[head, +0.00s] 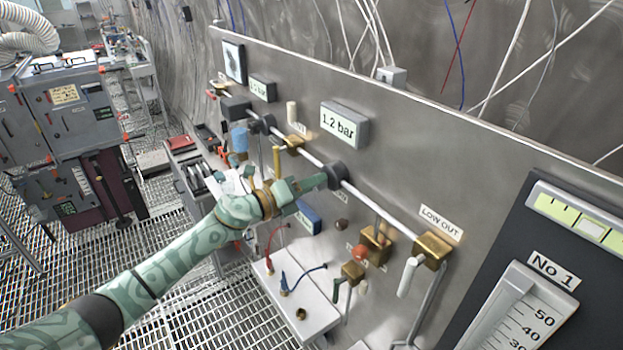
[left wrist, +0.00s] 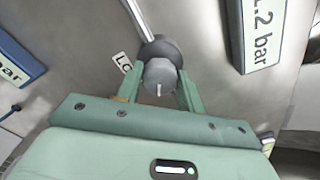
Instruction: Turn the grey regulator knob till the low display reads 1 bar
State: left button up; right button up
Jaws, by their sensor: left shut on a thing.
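The grey regulator knob (left wrist: 160,77) sits on a pipe on the steel panel, with a pale mark on its face. My left gripper (head: 322,181) reaches it from the left in the head view. In the left wrist view my left gripper (left wrist: 158,88) has one finger on each side of the knob and is shut on it. The knob's dark body (head: 336,176) shows just beyond the fingers in the head view. The display (head: 344,124) above it reads 1.2 bar; it also shows, tilted, in the left wrist view (left wrist: 258,35). My right gripper is not in view.
Right of the knob, the pipe runs to a brass valve (head: 433,248) under a LOW OUT label. A red-knobbed fitting (head: 361,252) sits below. A white box (head: 296,300) with hoses stands under my arm. A dark No 1 gauge panel (head: 560,270) is at the right.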

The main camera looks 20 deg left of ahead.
pick_arm(q)
jog(key=shift+n, duration=0.5)
jog(key=shift+p, duration=0.3)
jog(key=o, duration=1)
jog(key=shift+a, duration=0.1)
jog(key=b+v, duration=0.4)
jog(key=v, duration=1.2)
jog(key=shift+s+a+b, duration=0.1)
jog(key=shift+a+b, duration=0.05)
jog(key=shift+b, duration=0.25)
jog(key=shift+f+n, duration=0.1)
jog(key=shift+n, duration=0.2)
